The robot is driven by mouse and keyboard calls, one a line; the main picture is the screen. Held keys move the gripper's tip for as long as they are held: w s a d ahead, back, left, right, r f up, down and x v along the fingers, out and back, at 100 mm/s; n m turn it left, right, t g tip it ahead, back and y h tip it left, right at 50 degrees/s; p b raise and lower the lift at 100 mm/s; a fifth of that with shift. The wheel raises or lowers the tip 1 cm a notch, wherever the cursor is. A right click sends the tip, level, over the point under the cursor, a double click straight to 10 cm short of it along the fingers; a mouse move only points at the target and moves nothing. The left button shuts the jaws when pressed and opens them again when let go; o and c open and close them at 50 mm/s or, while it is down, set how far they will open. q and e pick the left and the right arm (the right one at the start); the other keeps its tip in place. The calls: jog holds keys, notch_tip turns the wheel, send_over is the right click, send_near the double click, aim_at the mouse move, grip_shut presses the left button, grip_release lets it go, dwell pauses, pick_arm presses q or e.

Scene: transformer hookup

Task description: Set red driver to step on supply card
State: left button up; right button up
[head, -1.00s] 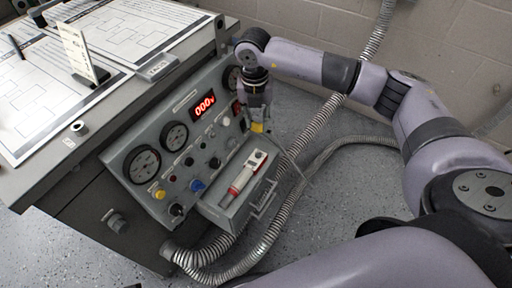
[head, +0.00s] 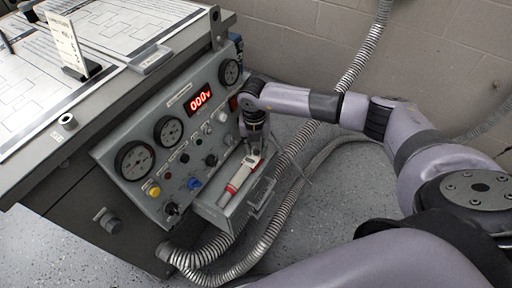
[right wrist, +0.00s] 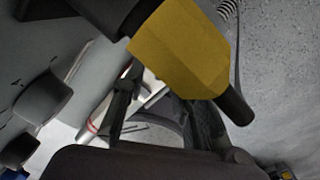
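The red driver (head: 238,180), a red and white tool with a pale upper part, lies in the grey tray (head: 213,216) at the front of the console. Its red-banded body also shows in the right wrist view (right wrist: 95,122), partly behind a finger. My right gripper (head: 254,146) points down at the driver's upper end. In the right wrist view its two dark fingers (right wrist: 163,122) stand apart, with the driver beyond them; contact cannot be told. A card (head: 66,45) with small print stands upright on the bench; its text is too small to read.
The sloped console (head: 150,190) has dials, knobs and a red display (head: 199,100) reading 000. Ridged hoses (head: 285,205) run beside the tray. Paper sheets lie on the bench (head: 110,92).

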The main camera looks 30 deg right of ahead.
jog(key=shift+c, duration=0.2)
grip_shut()
pick_arm(q)
jog(key=shift+w, duration=0.1)
dwell(0.4)
pick_arm(e)
jog(key=m+p, duration=0.2)
jog(key=m, duration=0.1)
jog(key=shift+r+p, duration=0.2)
jog(key=shift+p, duration=0.1)
jog(key=m+p, duration=0.1)
jog(key=m, duration=0.1)
jog(key=shift+w+a+f+m+p, duration=0.1)
jog(key=shift+m+p, duration=0.2)
jog(key=shift+p, duration=0.05)
pick_arm(q)
notch_tip(320, 180, down, 16)
jog(key=shift+s+r+g, duration=0.15)
jog(key=shift+s+g, duration=0.05)
jog(key=shift+g, duration=0.2)
pick_arm(e)
jog(key=shift+m, duration=0.3)
pick_arm(q)
jog(key=shift+d, duration=0.1)
